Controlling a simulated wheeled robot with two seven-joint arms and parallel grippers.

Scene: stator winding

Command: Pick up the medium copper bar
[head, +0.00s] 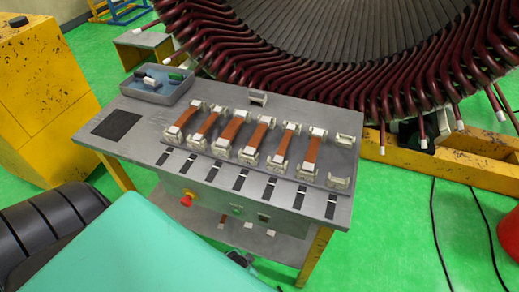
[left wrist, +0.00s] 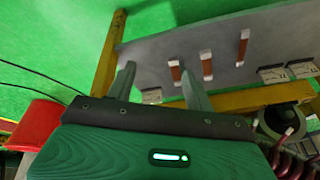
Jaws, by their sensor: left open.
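In the head view a grey workbench (head: 262,105) carries a row of several copper bars with pale end blocks, among them one at the left (head: 183,121), one near the middle (head: 257,137) and one at the right (head: 312,152). In the left wrist view three reddish bars with white ends lie apart on a grey surface (left wrist: 150,52). The left bar (left wrist: 175,73) looks shortest, the middle bar (left wrist: 207,67) in between, the right bar (left wrist: 243,47) longest. I cannot match them to the head view. My left gripper (left wrist: 160,82) is open and empty, apart from them.
A blue-grey tray (head: 157,86) with small parts stands at the bench's back left. The large stator with dark red coils (head: 345,75) looms behind. A yellow cabinet (head: 40,95) is at left. Dark cables (head: 436,225) lie on the green floor. White labelled blocks (left wrist: 272,74) sit near the bars.

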